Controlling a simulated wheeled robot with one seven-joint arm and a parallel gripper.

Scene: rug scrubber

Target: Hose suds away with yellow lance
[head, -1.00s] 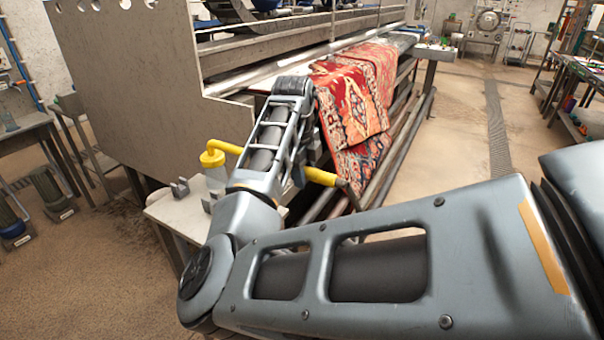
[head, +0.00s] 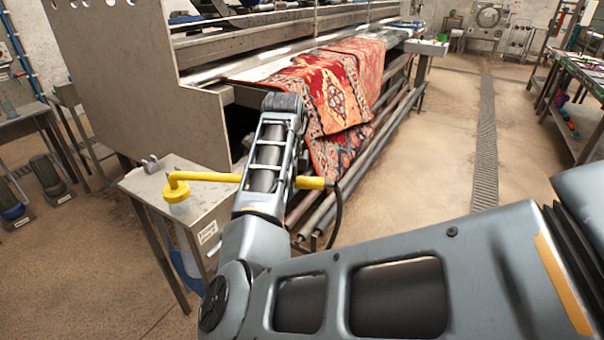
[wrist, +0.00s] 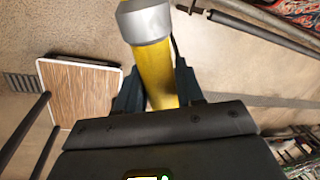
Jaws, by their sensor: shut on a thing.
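The yellow lance (head: 205,177) lies crosswise behind my forearm in the head view. Its bent left end carries a yellow cap (head: 177,190) with a pale, see-through shape below it, in front of the small table. A dark hose (head: 338,212) hangs from its right end. In the wrist view the lance (wrist: 155,72) runs between the dark fingers of my gripper (wrist: 157,88), which is shut on it. My arm hides the gripper in the head view. The red patterned rug (head: 318,88) hangs over the machine's front edge, beyond my arm. I cannot make out suds on it.
A small labelled table (head: 215,216) with a grey bracket (head: 150,164) stands left of my arm. The machine's grey side panel (head: 135,85) rises behind it. Long rollers (head: 385,150) run below the rug. The floor (head: 430,165) to the right is clear.

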